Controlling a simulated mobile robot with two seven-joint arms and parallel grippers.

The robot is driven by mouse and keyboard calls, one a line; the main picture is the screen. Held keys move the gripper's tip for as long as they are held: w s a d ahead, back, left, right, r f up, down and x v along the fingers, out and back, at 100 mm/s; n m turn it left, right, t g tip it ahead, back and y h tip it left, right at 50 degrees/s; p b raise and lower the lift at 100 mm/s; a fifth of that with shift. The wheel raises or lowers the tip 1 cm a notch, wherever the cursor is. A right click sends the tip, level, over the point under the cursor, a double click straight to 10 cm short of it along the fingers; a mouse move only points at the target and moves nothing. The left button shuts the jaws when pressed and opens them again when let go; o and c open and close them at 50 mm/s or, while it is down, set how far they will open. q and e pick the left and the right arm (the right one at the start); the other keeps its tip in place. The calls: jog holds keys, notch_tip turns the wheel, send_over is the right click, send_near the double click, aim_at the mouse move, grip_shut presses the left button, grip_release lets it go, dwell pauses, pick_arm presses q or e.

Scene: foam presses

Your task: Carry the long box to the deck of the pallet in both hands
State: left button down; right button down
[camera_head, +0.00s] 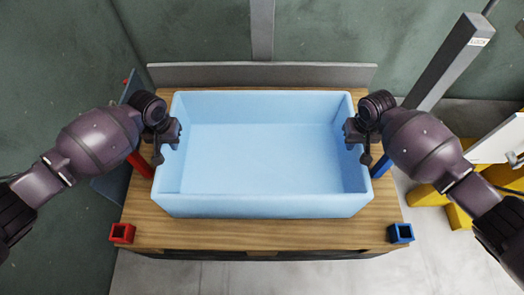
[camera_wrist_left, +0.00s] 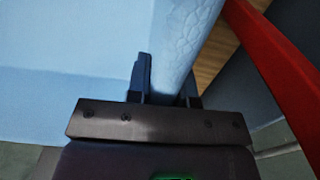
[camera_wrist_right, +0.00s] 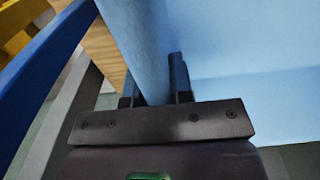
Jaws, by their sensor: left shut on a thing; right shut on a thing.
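The long box (camera_head: 265,150) is a light blue, open-topped foam box, empty inside. It is over the wooden deck (camera_head: 250,238) of the pallet; I cannot tell whether it rests on the deck or hangs just above it. My left gripper (camera_head: 170,135) is shut on the box's left end wall. In the left wrist view its fingers (camera_wrist_left: 165,85) straddle that wall. My right gripper (camera_head: 358,134) is shut on the right end wall. In the right wrist view its fingers (camera_wrist_right: 155,85) straddle that wall. The box looks level.
A red corner post (camera_head: 122,233) and a blue corner post (camera_head: 400,233) stand at the deck's front corners. A grey rail (camera_head: 262,74) runs behind the deck. A grey upright (camera_head: 447,62) stands at right, with yellow blocks (camera_head: 458,215) beyond. Bare deck shows in front.

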pick_arm(q)
jog(key=shift+f, duration=0.25)
pick_arm(e)
jog(key=shift+f, duration=0.25)
pick_arm(q)
jog(key=c, duration=1)
grip_release()
pick_arm(e)
jog(key=c, duration=1)
grip_release()
pick_arm(q)
notch_tip(320, 180, up, 12)
jog(key=shift+f, duration=0.15)
pick_arm(e)
notch_tip(320, 180, up, 12)
